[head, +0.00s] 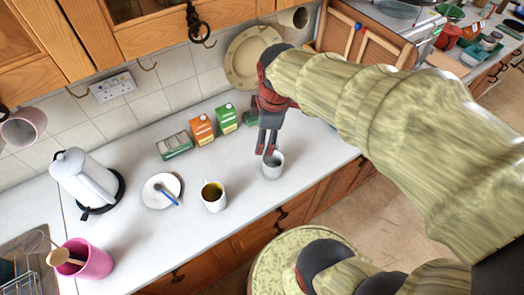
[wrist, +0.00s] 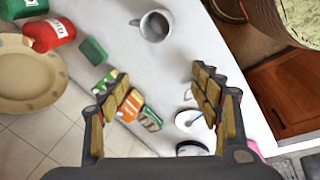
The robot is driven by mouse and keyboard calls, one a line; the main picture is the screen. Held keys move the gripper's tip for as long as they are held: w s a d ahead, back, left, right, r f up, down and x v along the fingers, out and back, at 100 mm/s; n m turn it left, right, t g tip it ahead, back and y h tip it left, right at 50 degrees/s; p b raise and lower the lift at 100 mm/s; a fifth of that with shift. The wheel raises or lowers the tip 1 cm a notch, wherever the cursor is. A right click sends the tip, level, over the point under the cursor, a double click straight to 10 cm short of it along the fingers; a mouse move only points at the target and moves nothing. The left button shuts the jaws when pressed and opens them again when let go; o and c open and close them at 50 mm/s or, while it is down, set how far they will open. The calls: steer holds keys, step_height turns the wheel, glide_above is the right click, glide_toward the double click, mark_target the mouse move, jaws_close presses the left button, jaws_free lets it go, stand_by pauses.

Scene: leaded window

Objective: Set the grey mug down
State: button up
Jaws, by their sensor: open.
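The grey mug (head: 272,165) stands upright on the white worktop (head: 255,207), near its front edge in the head view. It also shows in the wrist view (wrist: 154,27), beyond the fingertips at top centre, with its handle to the left. My gripper (head: 266,150) points down just above and behind the mug's rim in the head view. In the wrist view my gripper (wrist: 160,82) has its fingers spread wide with nothing between them. The mug is apart from the fingers in the wrist view.
Several cartons (head: 202,130) stand behind. Worktop right of the mug is clear.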

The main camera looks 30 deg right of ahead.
steer(key=s+a+r+m+t, duration=0.2)
steer(key=s+a+r+m, duration=0.4)
steer(key=s+m, duration=0.3)
steer(key=shift+a+r+m+t, duration=0.25)
steer(key=shift+r+m+t, duration=0.15)
steer(key=shift+m, duration=0.6)
steer(key=shift+f, duration=0.1)
